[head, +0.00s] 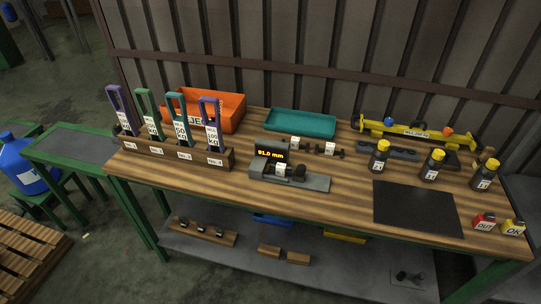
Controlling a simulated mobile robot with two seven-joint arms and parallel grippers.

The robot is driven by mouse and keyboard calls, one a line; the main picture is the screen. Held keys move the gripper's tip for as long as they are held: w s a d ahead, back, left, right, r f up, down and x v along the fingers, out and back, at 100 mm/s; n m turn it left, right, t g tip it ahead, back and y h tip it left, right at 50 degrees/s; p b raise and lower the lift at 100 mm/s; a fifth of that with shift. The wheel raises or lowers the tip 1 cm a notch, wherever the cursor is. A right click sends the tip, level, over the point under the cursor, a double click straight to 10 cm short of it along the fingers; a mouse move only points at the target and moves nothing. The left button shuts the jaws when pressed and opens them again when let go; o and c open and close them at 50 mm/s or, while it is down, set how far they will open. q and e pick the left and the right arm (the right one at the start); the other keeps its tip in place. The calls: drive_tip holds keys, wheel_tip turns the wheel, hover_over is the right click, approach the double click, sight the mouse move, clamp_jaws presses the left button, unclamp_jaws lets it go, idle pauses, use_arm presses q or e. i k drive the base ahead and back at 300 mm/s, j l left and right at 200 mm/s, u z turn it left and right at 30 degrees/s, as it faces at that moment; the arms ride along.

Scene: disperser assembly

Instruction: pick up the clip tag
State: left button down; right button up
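I cannot tell for sure which object is the clip tag. Small labelled blocks stand at the bench's front right: a red one marked OUT (484,221) and a yellow one marked OK (513,228). Coloured loop-topped pieces with white labels stand upright in a wooden rack at the left: a purple one (118,99), a green one (148,105), a teal one (177,112) and another purple one (209,113). A grey measuring device (310,182) with a display reading 91.0 mm sits mid-bench, with a small white label on it. Neither gripper shows.
On the wooden bench are an orange bin (228,104), a teal tray (301,123), a yellow level-like bar (420,133), black bottles with yellow caps (379,157) and a dark mat (416,207). A corrugated wall stands behind. The bench's front middle strip is clear.

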sight(515, 228)
drive_tip(key=z, duration=1.8)
